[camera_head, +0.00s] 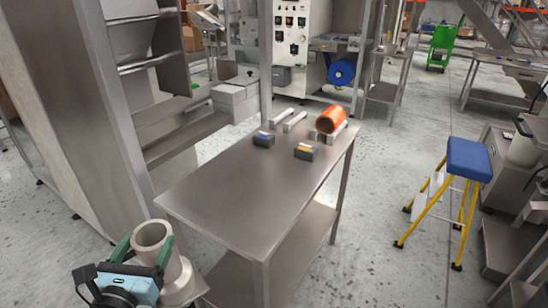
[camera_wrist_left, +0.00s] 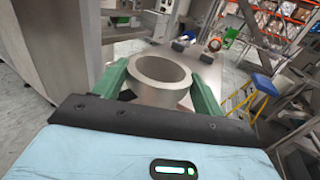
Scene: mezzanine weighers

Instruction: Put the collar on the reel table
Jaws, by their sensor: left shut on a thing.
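The collar (camera_head: 151,233) is a beige, thick-walled open ring with its opening facing up. My left gripper (camera_head: 144,248) is shut on it, with one green finger on each side. In the left wrist view the collar (camera_wrist_left: 160,92) sits between the fingers of the left gripper (camera_wrist_left: 164,80). An orange cylinder (camera_head: 331,120) lies on pale supports at the table's far end. My right gripper is out of view.
Two dark blocks, one with a blue mark (camera_head: 263,139) and one with an orange mark (camera_head: 304,152), and two pale bars (camera_head: 294,121) lie near the table's far end. Its near half is clear. A blue-topped yellow step stool (camera_head: 468,160) stands right. A metal cabinet (camera_head: 75,110) stands left.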

